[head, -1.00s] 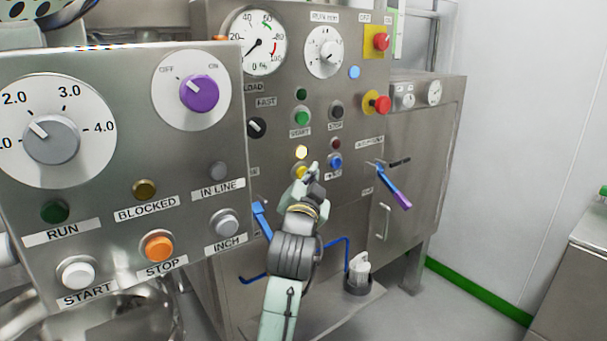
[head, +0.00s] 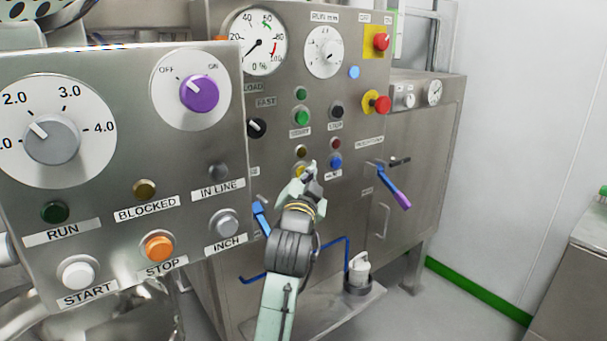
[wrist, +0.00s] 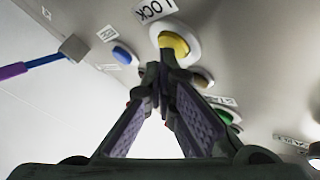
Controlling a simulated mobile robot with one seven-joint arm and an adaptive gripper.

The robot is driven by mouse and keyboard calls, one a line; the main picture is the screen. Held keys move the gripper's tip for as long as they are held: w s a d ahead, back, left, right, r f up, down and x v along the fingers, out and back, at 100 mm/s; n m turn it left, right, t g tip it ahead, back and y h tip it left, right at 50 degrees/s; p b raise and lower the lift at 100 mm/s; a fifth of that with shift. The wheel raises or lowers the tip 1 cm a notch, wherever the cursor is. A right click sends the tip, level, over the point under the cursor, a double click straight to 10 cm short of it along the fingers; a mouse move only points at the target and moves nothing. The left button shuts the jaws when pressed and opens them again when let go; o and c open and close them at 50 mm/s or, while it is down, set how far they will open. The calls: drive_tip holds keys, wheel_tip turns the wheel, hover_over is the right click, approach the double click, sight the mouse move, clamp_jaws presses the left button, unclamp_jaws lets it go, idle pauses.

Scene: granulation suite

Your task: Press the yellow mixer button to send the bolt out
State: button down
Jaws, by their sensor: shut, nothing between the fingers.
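The yellow mixer button (head: 300,170) is on the steel mixer panel (head: 357,215), partly hidden by my gripper (head: 311,168) in the head view. The yellow button also shows in the wrist view (wrist: 174,44), in a pale ring. My gripper (wrist: 155,75) is shut and empty, its fingertips just below the button in that picture. I cannot tell whether they touch it. The small amber lamp (head: 301,153) above the button looks unlit. I cannot make out the bolt for sure.
A blue button (head: 335,162) sits right beside the yellow one. A blue lever with a purple grip (head: 400,199) juts out to the right. A blue handle (head: 261,217) is left of my arm. The nearer control box (head: 120,215) fills the left.

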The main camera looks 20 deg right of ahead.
drive_tip(key=shift+s, duration=0.15)
drive_tip(key=shift+s+d, duration=0.3)
drive_tip(key=shift+s, duration=0.35)
drive_tip(key=s, duration=0.1)
drive_tip(key=s+d, duration=0.1)
drive_tip(key=s, duration=0.2)
drive_tip(key=shift+s+d, duration=0.35)
idle(2.0)
